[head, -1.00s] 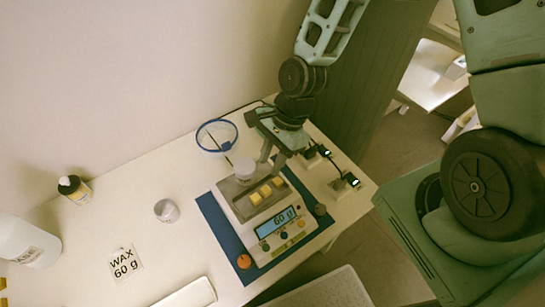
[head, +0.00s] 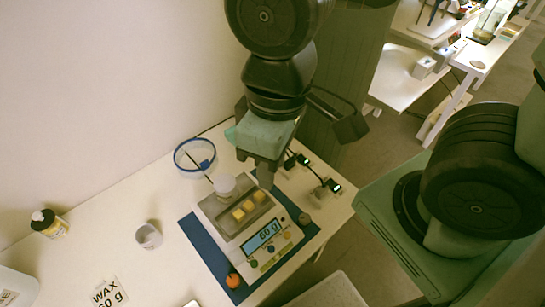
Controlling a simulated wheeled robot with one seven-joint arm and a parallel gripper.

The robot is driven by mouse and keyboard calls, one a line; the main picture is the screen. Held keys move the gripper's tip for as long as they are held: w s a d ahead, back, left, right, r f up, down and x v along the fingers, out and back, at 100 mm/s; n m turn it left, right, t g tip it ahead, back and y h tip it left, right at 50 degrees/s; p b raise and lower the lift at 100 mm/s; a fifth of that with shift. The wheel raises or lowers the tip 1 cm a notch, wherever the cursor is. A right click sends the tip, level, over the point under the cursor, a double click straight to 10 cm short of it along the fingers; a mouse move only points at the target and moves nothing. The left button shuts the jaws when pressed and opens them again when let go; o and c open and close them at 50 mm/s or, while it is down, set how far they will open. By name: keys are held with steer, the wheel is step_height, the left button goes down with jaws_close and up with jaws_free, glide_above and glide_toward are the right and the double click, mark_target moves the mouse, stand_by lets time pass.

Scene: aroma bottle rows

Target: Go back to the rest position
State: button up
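My gripper (head: 254,170) hangs fingers down over the back edge of the scale (head: 246,218), above the table. Its two fingers look apart, with nothing seen between them. The scale stands on a blue mat (head: 215,260), and its display reads 60 g.
A blue-rimmed ring or dish (head: 195,155) lies behind the scale. Small black devices with lit screens (head: 332,186) stand to the right. A small cup (head: 148,236), a yellow-labelled bottle (head: 49,224) and a "WAX 60 g" card (head: 109,295) are at left. An orange ball (head: 233,281) is in front.

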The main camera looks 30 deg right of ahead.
step_height(320, 180, down, 3)
steer(key=b, duration=0.3)
steer(key=shift+f, duration=0.1)
stand_by(3.3)
